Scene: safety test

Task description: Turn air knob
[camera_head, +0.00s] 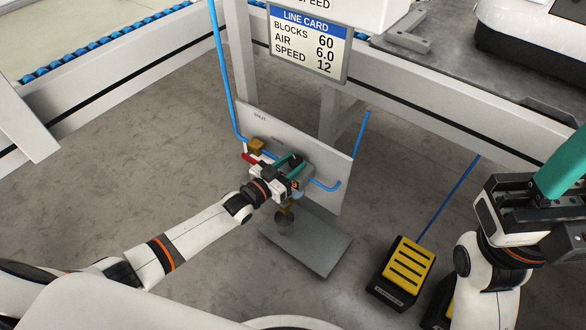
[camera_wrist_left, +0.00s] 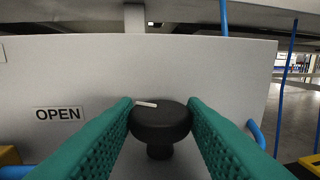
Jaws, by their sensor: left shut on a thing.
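The air knob (camera_wrist_left: 160,120) is round and black with a short white mark on top. It stands in front of a grey upright panel (camera_wrist_left: 225,70), which also shows in the head view (camera_head: 327,185). My left gripper (camera_head: 290,163) is at the panel. In the left wrist view its two teal fingers (camera_wrist_left: 160,118) press on the knob from both sides. The white line card (camera_head: 308,45) reads BLOCKS 60, AIR 6.0, SPEED 12. My right gripper (camera_head: 562,168) is at the right edge, away from the panel, with its fingertips partly cut off.
An OPEN label (camera_wrist_left: 59,114) is on the panel. A red lever (camera_head: 250,158) and brass fitting (camera_head: 256,145) sit left of my left gripper. Blue hoses run to the panel. A black-and-yellow pedal (camera_head: 408,266) lies on the floor at right. The floor at left is clear.

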